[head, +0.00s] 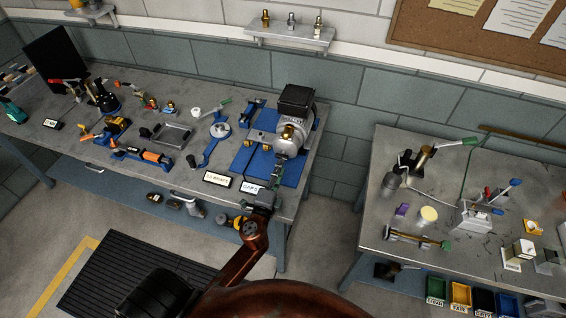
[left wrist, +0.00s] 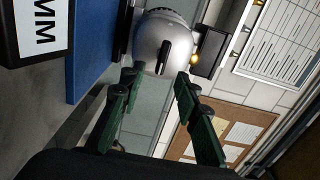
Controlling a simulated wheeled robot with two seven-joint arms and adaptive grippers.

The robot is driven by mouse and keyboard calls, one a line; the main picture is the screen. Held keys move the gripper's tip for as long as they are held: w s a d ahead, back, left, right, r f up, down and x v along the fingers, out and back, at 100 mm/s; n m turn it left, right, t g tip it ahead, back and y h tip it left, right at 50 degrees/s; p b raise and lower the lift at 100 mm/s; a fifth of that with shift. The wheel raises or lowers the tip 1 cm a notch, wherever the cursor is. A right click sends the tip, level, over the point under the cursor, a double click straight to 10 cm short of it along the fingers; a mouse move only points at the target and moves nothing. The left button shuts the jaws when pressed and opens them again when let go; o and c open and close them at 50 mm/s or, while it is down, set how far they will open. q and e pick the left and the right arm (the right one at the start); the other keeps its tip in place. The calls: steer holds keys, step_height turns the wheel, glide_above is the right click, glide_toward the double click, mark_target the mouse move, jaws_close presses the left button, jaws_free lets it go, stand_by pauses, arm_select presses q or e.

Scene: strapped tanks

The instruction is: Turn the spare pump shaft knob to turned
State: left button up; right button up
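The spare pump (head: 289,142) stands on a blue mat on the left bench, a silver body with a black box on top and a brass fitting. In the left wrist view its rounded silver end (left wrist: 150,42) faces me. A dark bar-shaped shaft knob (left wrist: 166,57) sticks out from it, slightly slanted. My left gripper (head: 272,176) is just in front of the pump at the bench's front edge. In the left wrist view the green-padded fingers of this gripper (left wrist: 156,84) are spread apart, with the knob ahead between their tips and nothing gripped. My right gripper is not in view.
Labels (head: 217,179) stand at the bench's front edge near my left gripper. Blue clamps and tools (head: 152,157) crowd the bench to the left. A second bench (head: 379,207) with levers and small parts stands right, across a floor gap.

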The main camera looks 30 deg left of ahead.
arm_select(q)
steer(key=v, duration=0.7)
steer(key=shift+s, duration=0.1)
